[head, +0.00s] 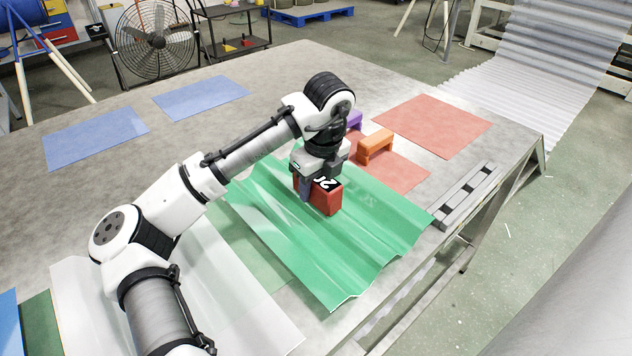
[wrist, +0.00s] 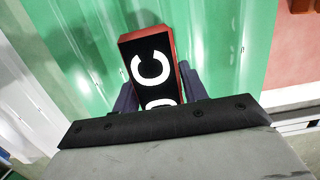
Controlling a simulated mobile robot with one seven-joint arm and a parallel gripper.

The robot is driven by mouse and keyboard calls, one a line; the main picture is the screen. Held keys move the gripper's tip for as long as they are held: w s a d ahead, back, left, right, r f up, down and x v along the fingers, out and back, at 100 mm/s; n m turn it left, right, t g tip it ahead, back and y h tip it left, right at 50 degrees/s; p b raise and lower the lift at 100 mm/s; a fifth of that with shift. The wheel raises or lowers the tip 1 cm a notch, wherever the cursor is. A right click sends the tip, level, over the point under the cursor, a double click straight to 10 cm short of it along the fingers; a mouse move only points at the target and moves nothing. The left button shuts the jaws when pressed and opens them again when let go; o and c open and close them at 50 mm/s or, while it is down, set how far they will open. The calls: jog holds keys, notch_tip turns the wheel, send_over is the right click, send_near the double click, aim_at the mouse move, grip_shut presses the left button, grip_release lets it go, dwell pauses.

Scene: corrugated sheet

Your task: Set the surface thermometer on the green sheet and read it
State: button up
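The surface thermometer is a red block (head: 327,200) with a black face bearing large white characters. It is over the middle of the green corrugated sheet (head: 350,255); I cannot tell whether it touches the sheet. My gripper (head: 318,192) points down from above, its fingers against the two sides of the block. In the wrist view the thermometer (wrist: 151,70) sits between the dark fingers of my gripper (wrist: 158,92), with the green sheet (wrist: 225,40) behind. A white "C" shows there and part of another character, cut off by the gripper body. The full reading is hidden.
An orange block (head: 375,147) and a purple block (head: 354,121) stand behind the green sheet, near red flat sheets (head: 440,125). A grey slotted bar (head: 467,195) lies at the table's right edge. A whitish sheet (head: 235,300) lies at the front. Blue flat sheets (head: 95,137) lie at back left.

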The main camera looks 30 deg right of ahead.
aim_at(323, 179)
jog(key=o, duration=0.4)
jog(key=shift+c, duration=0.2)
notch_tip(323, 179, up, 14)
jog(key=s, duration=0.2)
jog(key=shift+d+f+p, duration=0.15)
jog(key=shift+p, duration=0.25)
jog(key=shift+s, duration=0.15)
